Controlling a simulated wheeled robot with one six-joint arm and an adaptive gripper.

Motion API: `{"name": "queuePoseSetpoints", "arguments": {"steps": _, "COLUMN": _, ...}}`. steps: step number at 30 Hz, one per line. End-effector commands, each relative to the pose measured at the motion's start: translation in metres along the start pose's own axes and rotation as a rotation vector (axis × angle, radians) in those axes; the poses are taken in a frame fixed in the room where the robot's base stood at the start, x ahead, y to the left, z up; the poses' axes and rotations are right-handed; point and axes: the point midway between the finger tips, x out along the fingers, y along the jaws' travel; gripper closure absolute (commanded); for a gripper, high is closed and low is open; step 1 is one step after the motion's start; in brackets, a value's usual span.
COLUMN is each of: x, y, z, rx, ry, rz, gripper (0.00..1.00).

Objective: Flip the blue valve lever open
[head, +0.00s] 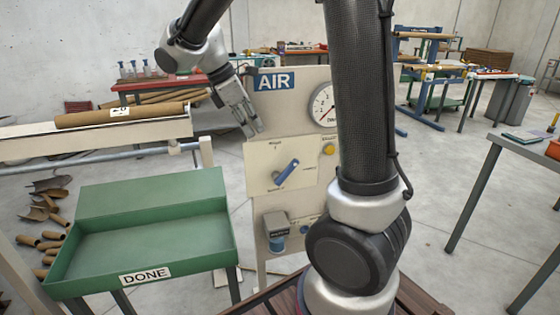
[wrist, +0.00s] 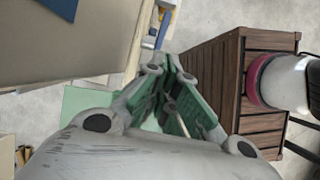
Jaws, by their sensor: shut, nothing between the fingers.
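The blue valve lever (head: 287,170) sits on a cream plate (head: 262,161) on the front of the air panel. It is tilted, with its upper end to the right; the small plate lettering is too blurred to read. My gripper (head: 252,131) is shut and empty, pointing down beside the panel's left edge, above and left of the lever and apart from it. In the wrist view my gripper's fingertips (wrist: 172,60) are together. A small blue piece (wrist: 162,33) shows beyond them; I cannot tell whether it is the lever.
The panel bears an AIR sign (head: 274,82), a gauge (head: 323,105) and a yellow button (head: 329,149). A grey-and-blue unit (head: 276,230) sits lower. A green DONE tray (head: 140,240) stands to the left. A cardboard tube (head: 120,115) lies on the rail behind. My arm hides the panel's right side.

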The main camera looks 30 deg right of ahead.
Motion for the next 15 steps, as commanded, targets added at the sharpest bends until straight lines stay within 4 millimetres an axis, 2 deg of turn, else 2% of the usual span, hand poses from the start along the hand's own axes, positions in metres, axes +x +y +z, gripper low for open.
{"name": "queuePoseSetpoints", "arguments": {"steps": 8, "x": 0.009, "y": 0.0, "z": 0.0, "rx": 0.0, "ry": -0.001, "rz": -0.001, "gripper": 1.0}}
{"name": "queuePoseSetpoints", "arguments": {"steps": 11, "x": 0.023, "y": 0.0, "z": 0.001, "rx": 0.0, "ry": -0.002, "rz": -0.002, "gripper": 1.0}}
{"name": "queuePoseSetpoints", "arguments": {"steps": 15, "x": 0.052, "y": -0.001, "z": 0.001, "rx": -0.001, "ry": -0.003, "rz": -0.005, "gripper": 1.0}}
